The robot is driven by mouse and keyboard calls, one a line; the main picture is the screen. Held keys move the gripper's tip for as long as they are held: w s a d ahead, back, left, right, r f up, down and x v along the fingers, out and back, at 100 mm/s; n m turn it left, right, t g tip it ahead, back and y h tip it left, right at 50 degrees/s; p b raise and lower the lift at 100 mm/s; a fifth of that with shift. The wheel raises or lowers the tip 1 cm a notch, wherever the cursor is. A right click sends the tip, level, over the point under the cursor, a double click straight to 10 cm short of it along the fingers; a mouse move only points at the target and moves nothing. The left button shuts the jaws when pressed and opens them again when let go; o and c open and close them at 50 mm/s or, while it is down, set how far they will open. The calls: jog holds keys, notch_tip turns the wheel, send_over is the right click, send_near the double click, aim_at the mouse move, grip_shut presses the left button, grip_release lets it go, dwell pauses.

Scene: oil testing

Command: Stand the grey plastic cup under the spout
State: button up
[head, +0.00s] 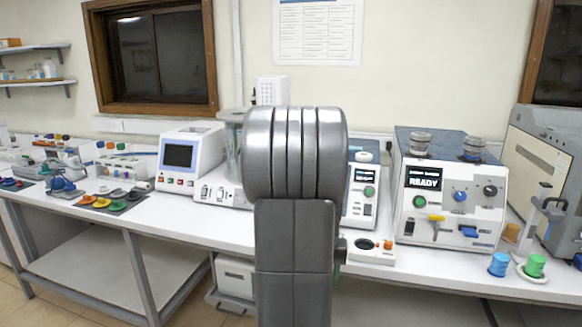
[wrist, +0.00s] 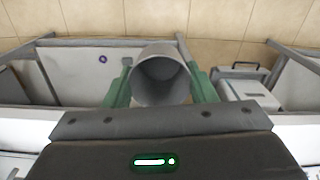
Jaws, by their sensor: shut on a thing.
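The grey plastic cup (wrist: 162,80) is between the green fingers of my gripper (wrist: 160,72) in the wrist view. My gripper is shut on it, one finger on each side, and the cup's open mouth faces the camera. In the head view my arm hides the cup and gripper. The machine reading READY (head: 450,205) stands on the bench at the right. Its front has a yellow lever (head: 436,217) with a small metal part below that may be the spout, and a blue lever (head: 468,231). No cup shows below either lever.
A small white block (head: 372,249) with a dark round opening sits left of the machine. A grey cabinet (head: 545,165) stands at the far right. My arm blocks the middle.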

jog(key=w+a+f+n, duration=0.2)
jog(key=w+a+f, duration=0.4)
jog(key=a+f, duration=0.25)
notch_tip(320, 180, down, 12)
jog(key=s, duration=0.2)
jog(key=shift+s+d, duration=0.3)
